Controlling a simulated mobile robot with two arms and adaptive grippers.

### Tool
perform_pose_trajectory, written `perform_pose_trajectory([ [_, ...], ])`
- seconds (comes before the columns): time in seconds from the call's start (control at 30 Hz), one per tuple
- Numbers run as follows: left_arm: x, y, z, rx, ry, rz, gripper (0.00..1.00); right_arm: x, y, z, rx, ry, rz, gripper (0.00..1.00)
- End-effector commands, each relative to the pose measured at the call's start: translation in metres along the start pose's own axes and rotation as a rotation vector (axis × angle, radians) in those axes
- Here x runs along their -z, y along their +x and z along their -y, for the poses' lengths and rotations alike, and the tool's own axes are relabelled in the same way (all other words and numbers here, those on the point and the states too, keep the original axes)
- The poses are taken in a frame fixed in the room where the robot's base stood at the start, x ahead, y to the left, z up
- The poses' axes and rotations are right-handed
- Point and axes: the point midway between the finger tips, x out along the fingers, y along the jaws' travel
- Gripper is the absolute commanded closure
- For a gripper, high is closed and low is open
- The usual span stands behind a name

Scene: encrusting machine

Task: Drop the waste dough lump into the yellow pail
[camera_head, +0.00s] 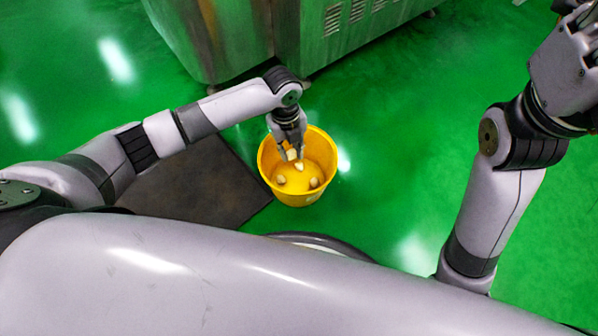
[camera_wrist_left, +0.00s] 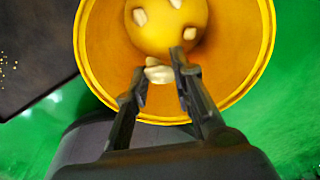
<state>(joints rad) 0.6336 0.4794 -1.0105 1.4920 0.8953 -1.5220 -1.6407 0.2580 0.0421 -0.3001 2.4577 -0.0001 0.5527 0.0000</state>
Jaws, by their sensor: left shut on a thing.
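The yellow pail (camera_head: 265,165) stands on the green floor in the middle of the head view, and its rim (camera_wrist_left: 262,60) fills much of the left wrist view. My left gripper (camera_head: 291,152) points down over the pail's opening. It is shut on a pale dough lump (camera_wrist_left: 158,73), which shows between the fingertips. Three other pale lumps lie on the pail's bottom, one of them at the left (camera_head: 281,180) and one at the right (camera_head: 314,182). My right gripper (camera_head: 568,55) is at the upper right, far from the pail; its fingers do not show clearly.
A dark mat (camera_head: 190,185) lies left of the pail. A metal machine cabinet (camera_head: 320,40) stands behind it. The green floor (camera_head: 400,130) to the right of the pail is clear. A dark round rim (camera_head: 320,242) shows just in front of the pail.

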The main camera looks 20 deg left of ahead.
Motion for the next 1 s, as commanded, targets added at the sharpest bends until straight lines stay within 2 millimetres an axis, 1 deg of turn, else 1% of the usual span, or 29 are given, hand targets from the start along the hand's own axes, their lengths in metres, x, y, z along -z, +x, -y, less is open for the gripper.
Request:
perform_pose_trajectory([
  [0.07, 0.0, 0.0, 0.0, 0.0, 0.0, 0.0, 0.89, 0.0, 0.0, 0.0, 0.0, 0.0, 0.0, 0.6],
  [0.1, 0.0, 0.0, 0.0, 0.0, 0.0, 0.0, 0.76, 0.0, 0.0, 0.0, 0.0, 0.0, 0.0, 0.6],
  [0.43, 0.0, 0.0, 0.0, 0.0, 0.0, 0.0, 0.54, 0.0, 0.0, 0.0, 0.0, 0.0, 0.0, 0.6],
  [0.77, 0.0, -0.002, 0.0, 0.0, 0.0, 0.0, 0.54, 0.0, -0.001, 0.0, -0.001, 0.0, 0.002, 0.6],
  [0.87, -0.001, -0.011, 0.001, 0.001, 0.0, 0.001, 0.54, 0.0, -0.001, 0.0, -0.001, 0.0, 0.002, 0.6],
  [0.97, -0.001, -0.028, 0.0, 0.002, 0.0, 0.003, 0.54, 0.0, 0.0, 0.0, -0.001, 0.0, 0.002, 0.6],
  [1.0, -0.001, -0.036, 0.001, 0.003, 0.001, 0.003, 0.54, 0.0, 0.0, 0.0, -0.001, 0.0, 0.001, 0.6],
])
